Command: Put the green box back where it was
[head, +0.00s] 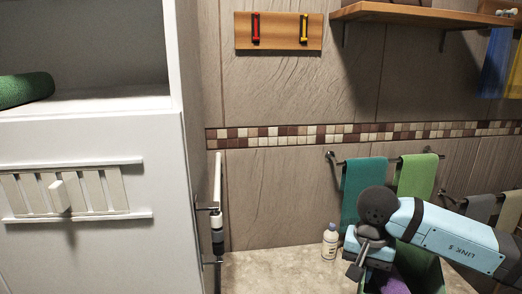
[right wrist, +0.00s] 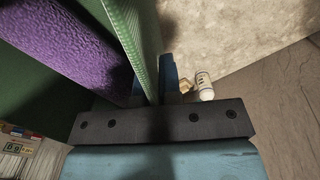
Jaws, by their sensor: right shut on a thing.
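The green box (head: 428,270) is at the bottom right of the head view, open at the top and partly cut off by the frame edge. A purple soft thing (head: 395,285) lies inside it. My right gripper (head: 364,262) is shut on one wall of the green box. In the right wrist view the box's wall (right wrist: 138,32) runs between the fingers of my right gripper (right wrist: 152,88), with the purple thing (right wrist: 68,55) beside it. I cannot tell whether the box rests on a surface. My left gripper is not in view.
A white bottle (head: 330,243) stands close to the left of my right gripper, on a pale stone surface (head: 270,272). Teal (head: 362,185) and green (head: 415,178) towels hang behind. A white cabinet (head: 95,200) fills the left, with a rolled green towel (head: 25,90) on its shelf.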

